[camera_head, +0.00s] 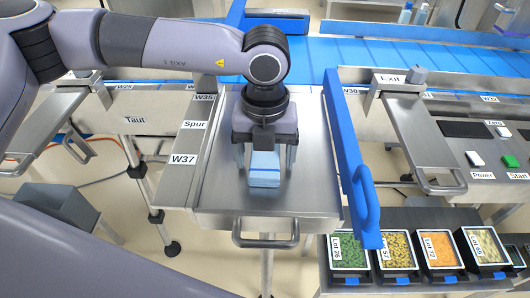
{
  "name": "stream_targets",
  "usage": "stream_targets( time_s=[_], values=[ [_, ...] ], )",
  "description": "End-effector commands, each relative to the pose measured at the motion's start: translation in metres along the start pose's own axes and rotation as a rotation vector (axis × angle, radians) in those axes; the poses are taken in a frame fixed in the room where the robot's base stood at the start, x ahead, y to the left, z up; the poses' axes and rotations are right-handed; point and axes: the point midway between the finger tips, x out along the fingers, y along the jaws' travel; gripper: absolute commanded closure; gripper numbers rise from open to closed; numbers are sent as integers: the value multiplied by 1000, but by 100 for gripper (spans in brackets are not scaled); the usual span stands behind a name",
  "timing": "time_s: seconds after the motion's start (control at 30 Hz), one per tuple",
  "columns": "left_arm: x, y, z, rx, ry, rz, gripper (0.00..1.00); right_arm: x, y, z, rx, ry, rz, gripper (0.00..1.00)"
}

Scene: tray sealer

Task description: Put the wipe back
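The wipe looks to be the light-blue folded block (264,178) on the steel tray surface labelled Spur and W37. My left gripper (265,165) points straight down over it, with one finger on each side of the block. The fingers stand apart; whether they touch the block is hard to tell. The block's upper back part is hidden by the gripper body. My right gripper is not in view.
A blue rail with a loop handle (364,195) runs along the right edge of the steel surface (315,190). A front bar handle (265,238) sticks out. Several bins of coloured pieces (398,250) stand at lower right. A grey bin (58,207) is at left.

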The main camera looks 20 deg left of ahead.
Motion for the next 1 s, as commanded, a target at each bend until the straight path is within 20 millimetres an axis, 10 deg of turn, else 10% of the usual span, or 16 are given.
stream_targets(
  time_s=[0.3, 1.0],
  values=[
    [-9, 0, 1, -1, -3, -2, 18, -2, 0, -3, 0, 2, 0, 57],
    [-122, -1, 0, 2, 0, -1, 18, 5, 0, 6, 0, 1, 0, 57]
  ],
)
